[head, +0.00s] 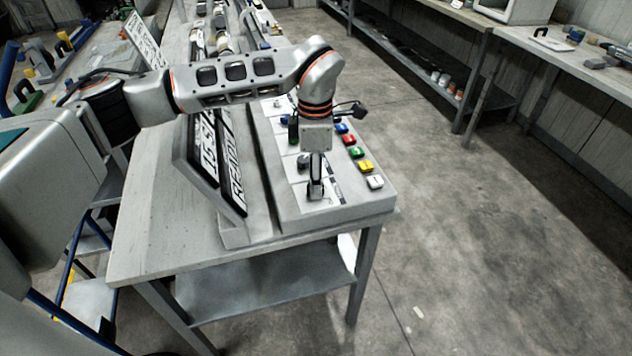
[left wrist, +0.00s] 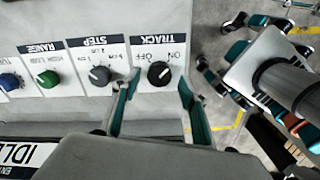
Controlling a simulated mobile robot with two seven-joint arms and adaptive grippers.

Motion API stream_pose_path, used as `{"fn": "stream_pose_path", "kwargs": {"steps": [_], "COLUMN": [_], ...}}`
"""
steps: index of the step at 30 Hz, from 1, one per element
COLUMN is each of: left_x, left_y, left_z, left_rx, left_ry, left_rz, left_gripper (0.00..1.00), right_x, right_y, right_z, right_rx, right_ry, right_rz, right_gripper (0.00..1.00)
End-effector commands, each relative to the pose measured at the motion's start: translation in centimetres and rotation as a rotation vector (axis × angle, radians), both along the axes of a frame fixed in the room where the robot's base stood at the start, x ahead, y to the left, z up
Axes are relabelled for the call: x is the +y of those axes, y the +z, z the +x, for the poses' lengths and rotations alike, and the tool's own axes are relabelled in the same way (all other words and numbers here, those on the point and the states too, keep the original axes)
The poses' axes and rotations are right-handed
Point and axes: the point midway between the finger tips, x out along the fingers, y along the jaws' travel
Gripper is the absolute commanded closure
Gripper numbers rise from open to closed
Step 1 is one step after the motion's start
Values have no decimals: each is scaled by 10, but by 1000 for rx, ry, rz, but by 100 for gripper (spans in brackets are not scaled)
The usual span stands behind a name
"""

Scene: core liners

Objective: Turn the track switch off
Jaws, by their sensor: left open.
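The track switch (left wrist: 159,73) is a black rotary knob on the light grey control panel (head: 345,205). In the left wrist view its label reads upside down, with TRACK above it, OFF on the left and ON on the right. I cannot tell which mark the knob points to. My left gripper (left wrist: 158,82) is open, with its teal fingertips on either side of the knob; I cannot tell whether they touch it. In the head view my left gripper (head: 316,190) points down over the panel's near end and hides the knob.
Beside the switch are the grey STEP knob (left wrist: 100,75), the green RANGE knob (left wrist: 48,79) and a blue knob (left wrist: 10,81). Several coloured buttons (head: 357,152) line the panel's right edge. A tilted sign reading READY (head: 228,180) stands left. Floor to the right is clear.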

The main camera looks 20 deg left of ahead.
Motion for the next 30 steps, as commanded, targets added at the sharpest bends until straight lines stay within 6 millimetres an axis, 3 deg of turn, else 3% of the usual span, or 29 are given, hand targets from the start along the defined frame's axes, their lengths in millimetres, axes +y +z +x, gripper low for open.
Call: {"fn": "stream_pose_path", "kwargs": {"steps": [6,15,20,30], "left_x": [0,0,-1,0], "left_y": [-19,-22,-22,-21], "left_z": [0,1,0,0], "left_rx": [-2,-3,-2,-1], "left_ry": [0,0,0,24], "left_rz": [-2,-1,-2,-1], "left_gripper": [57,57,95,95], "right_x": [0,0,0,0], "right_y": [4,10,10,8], "right_z": [6,10,10,8], "right_rx": [-13,-24,-23,-18], "right_ry": [0,0,0,-1], "right_rz": [1,3,3,1], "right_gripper": [60,60,60,60]}}
